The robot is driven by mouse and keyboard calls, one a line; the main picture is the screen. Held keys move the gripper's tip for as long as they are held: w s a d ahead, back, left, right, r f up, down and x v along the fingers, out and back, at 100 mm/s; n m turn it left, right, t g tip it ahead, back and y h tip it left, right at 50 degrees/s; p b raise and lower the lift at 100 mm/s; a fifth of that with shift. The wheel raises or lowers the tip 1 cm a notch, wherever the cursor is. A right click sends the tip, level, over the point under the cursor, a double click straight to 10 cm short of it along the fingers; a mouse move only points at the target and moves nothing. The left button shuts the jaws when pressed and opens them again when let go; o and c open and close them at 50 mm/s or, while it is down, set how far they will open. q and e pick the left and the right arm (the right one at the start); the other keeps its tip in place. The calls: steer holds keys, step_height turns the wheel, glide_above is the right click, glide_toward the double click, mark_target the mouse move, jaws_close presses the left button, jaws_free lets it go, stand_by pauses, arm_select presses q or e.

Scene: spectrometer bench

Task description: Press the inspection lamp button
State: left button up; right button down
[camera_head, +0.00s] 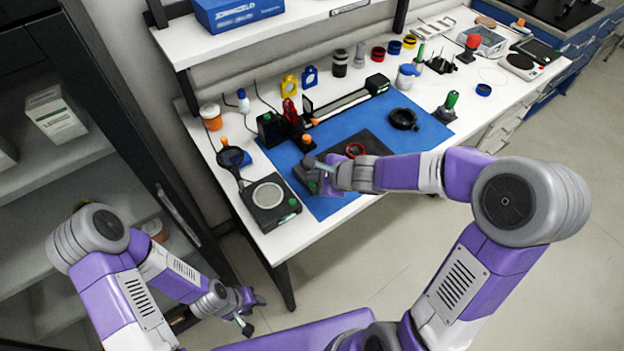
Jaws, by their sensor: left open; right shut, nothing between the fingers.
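A dark box with a pale round disc (267,195) stands at the near left corner of the bench and has a small green button (292,202) on its right side. A dark round magnifier-like head (231,158) stands behind it. I cannot tell for certain which part is the inspection lamp button. My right gripper (313,166) is shut and empty, over the blue mat to the right of the disc box. The arm hides part of what lies under it. My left gripper (254,308) is open and empty, low in front of the bench, away from it.
A shelf with a blue box (238,12) overhangs the back. A cabinet is at left.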

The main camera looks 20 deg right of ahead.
mark_target(314, 187)
steer(key=shift+r, duration=0.15)
step_height(314, 187, up, 6)
steer(key=p, duration=0.5)
steer(key=shift+p, duration=0.4)
